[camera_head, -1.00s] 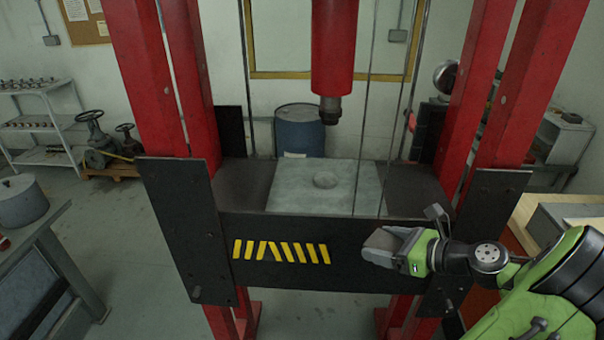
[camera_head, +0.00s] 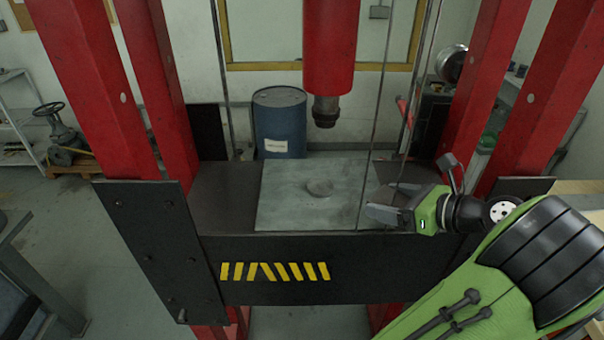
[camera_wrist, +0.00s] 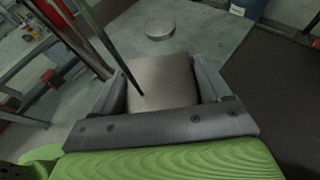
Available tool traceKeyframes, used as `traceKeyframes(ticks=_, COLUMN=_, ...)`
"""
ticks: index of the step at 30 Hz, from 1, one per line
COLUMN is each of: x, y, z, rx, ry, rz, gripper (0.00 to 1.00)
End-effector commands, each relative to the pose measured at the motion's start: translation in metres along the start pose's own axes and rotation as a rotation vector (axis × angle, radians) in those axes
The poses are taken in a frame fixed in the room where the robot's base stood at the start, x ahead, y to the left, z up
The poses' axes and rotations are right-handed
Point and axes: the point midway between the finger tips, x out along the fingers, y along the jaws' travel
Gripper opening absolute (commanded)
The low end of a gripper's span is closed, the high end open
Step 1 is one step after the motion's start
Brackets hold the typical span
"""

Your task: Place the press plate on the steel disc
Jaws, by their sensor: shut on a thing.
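The steel disc (camera_head: 319,188) lies flat on the pale square plate (camera_head: 285,200) of the press bed, under the red ram. It also shows in the wrist view (camera_wrist: 160,30), beyond my fingers. My gripper (camera_head: 385,208) is over the right front part of the bed, to the right of the disc and apart from it. It is shut on the press plate (camera_wrist: 162,82), a flat grey-beige piece between the two fingers. In the head view the press plate blends with the fingers and is hard to make out.
Thin dark vertical lines (camera_head: 368,120) hang between the disc and my gripper. The red ram (camera_head: 331,50) is above the disc with a clear gap. Red posts (camera_head: 88,90) frame the bed. A blue barrel (camera_head: 280,125) stands behind.

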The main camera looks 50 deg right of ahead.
Motion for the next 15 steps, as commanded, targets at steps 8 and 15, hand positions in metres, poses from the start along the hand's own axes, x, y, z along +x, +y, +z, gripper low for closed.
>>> traceKeyframes(ticks=8, x=0.011, y=0.000, z=0.006, rx=-0.004, ry=-0.002, rz=-0.001, gripper=0.00)
traceKeyframes(ticks=15, x=0.061, y=0.001, z=0.026, rx=-0.007, ry=-0.004, rz=0.003, gripper=0.00)
